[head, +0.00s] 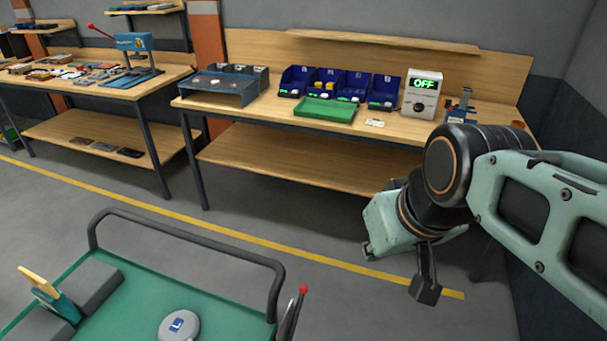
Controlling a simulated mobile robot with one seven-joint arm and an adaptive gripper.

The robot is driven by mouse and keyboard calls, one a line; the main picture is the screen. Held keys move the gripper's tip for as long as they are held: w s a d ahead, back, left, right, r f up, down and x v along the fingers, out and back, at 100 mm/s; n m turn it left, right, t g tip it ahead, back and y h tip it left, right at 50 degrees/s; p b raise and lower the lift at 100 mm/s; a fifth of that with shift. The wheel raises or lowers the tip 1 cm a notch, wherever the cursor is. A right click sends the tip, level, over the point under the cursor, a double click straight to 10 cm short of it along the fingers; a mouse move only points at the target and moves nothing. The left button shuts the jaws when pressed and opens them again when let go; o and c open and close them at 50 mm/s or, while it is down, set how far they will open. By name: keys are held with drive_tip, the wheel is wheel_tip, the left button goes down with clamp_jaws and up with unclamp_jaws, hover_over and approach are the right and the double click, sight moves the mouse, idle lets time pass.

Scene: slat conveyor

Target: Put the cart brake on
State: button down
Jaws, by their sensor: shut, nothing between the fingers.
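The green cart (140,275) with a dark tubular handle (190,240) stands at the lower left, cut off by the bottom edge. A lever with a red knob (303,289) sticks up beside the cart's right end, leaning slightly right. Its lower part is out of the picture, so I cannot tell how it is set. My gripper (426,290) is shut and empty, pointing down over the floor to the right of the lever, clear of it and of the cart.
The cart bears grey blocks (92,286), a teal holder (62,306) and a round grey disc (180,326). A workbench (270,115) with blue bins (357,85) and an "OFF" box (421,94) stands behind. Grey floor (330,310) lies between lever and gripper.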

sight(304, 288)
drive_tip(key=w+a+f+n+g+b, duration=0.1)
drive_tip(key=w+a+f+n, duration=0.3)
drive_tip(key=a+f+n, duration=0.1)
drive_tip(key=w+a+f+n+g+b, duration=0.1)
drive_tip(key=w+a+f+n, duration=0.3)
drive_tip(key=f+n, duration=0.3)
wheel_tip(304, 288, down, 3)
drive_tip(key=shift+w+a+r+b, duration=0.1)
drive_tip(key=shift+w+a+b, duration=0.3)
drive_tip(key=shift+a, duration=0.15)
drive_tip(key=shift+a, duration=0.1)
drive_tip(key=b+x, duration=0.2)
drive_tip(key=x, duration=0.2)
drive_tip(key=b+x, duration=0.2)
drive_tip(key=x, duration=0.3)
drive_tip(key=b+x, duration=0.2)
drive_tip(key=x, duration=0.3)
drive_tip(key=shift+d, duration=0.25)
